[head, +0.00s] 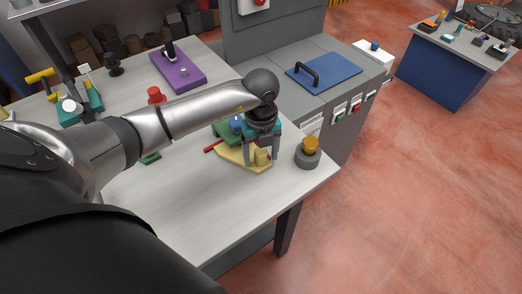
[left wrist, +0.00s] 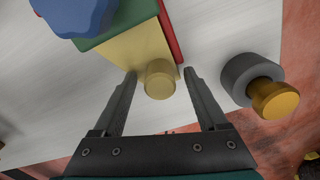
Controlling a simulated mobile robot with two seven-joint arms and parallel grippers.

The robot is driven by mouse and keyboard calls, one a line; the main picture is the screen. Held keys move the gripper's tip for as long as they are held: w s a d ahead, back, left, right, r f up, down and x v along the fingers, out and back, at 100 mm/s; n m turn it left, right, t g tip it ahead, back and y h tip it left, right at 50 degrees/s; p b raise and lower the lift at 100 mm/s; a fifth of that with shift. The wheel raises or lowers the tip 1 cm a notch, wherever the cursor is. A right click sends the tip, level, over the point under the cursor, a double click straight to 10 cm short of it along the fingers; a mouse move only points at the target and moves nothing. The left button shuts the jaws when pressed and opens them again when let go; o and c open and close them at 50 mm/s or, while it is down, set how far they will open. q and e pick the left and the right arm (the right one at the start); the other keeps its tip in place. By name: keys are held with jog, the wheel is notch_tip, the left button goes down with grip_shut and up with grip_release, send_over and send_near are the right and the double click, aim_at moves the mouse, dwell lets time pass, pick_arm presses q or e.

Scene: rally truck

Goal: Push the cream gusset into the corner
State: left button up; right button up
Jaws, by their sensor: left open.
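The cream gusset (head: 233,155) is a flat pale-yellow plate with a round knob, lying on the table near its front right corner. In the left wrist view the gusset (left wrist: 128,48) has its knob (left wrist: 160,78) between the fingers. My left gripper (head: 262,158) is open, with a finger on each side of the knob; I cannot tell whether either touches it. A green block (left wrist: 107,20) and a red strip (left wrist: 170,30) border the gusset, and a blue piece (left wrist: 78,15) sits on the green one. My right gripper is not in view.
A grey round base with an orange knob (head: 310,145) stands close right of the gripper. A purple plate (head: 178,74) and a red knob (head: 155,95) lie farther back. A grey cabinet with a blue lid (head: 323,76) adjoins the table. The table's front is bare.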

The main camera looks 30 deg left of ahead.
pick_arm(q)
grip_shut()
dwell(0.5)
grip_release()
dwell(0.4)
